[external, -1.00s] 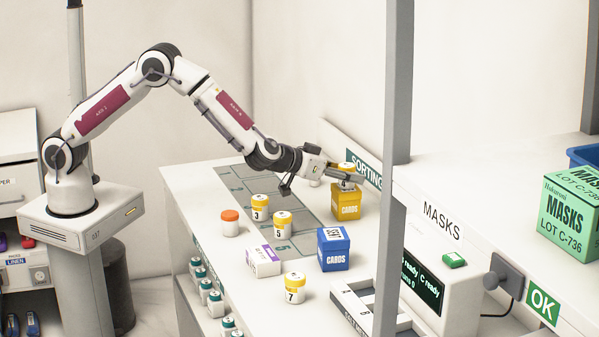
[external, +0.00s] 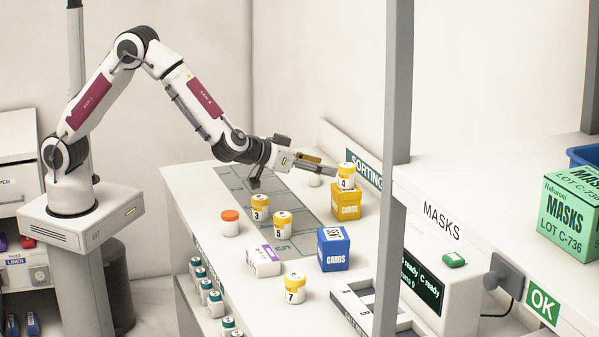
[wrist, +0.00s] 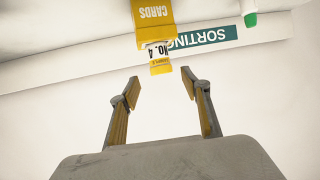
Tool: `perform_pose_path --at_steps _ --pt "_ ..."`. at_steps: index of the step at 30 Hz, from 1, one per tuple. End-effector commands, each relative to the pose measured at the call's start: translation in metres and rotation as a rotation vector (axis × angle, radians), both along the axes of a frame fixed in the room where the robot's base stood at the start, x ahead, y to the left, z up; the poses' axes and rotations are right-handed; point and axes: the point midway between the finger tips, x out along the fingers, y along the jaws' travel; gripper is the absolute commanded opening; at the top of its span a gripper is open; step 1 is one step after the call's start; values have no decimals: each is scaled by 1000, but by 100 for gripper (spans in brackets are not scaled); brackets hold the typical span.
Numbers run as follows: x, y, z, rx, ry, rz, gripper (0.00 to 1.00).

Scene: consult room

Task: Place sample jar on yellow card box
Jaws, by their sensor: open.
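The sample jar (external: 346,176), with a yellow lid and the number 4, stands upright on top of the yellow card box (external: 346,206) at the back of the counter. In the wrist view the jar (wrist: 159,58) and the card box (wrist: 152,18) show beyond the fingertips. My gripper (external: 325,165) is open and empty, to the left of the jar and apart from it. Its two fingers (wrist: 160,85) are spread in the wrist view, with nothing between them.
Jars numbered 3 (external: 260,208), 5 (external: 282,225) and 7 (external: 295,288), an orange-capped jar (external: 230,223), a white-and-purple carton (external: 263,261) and a blue card box (external: 333,250) stand on the counter. A grey post (external: 393,150) rises right of the yellow box.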

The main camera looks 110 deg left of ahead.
Motion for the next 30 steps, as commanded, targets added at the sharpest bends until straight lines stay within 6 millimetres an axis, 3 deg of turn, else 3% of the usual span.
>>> perform_pose_path --at_steps 9,30 --pt "-14 -19 10 1 -1 0 47" --pt "-15 -20 10 0 0 1 47"
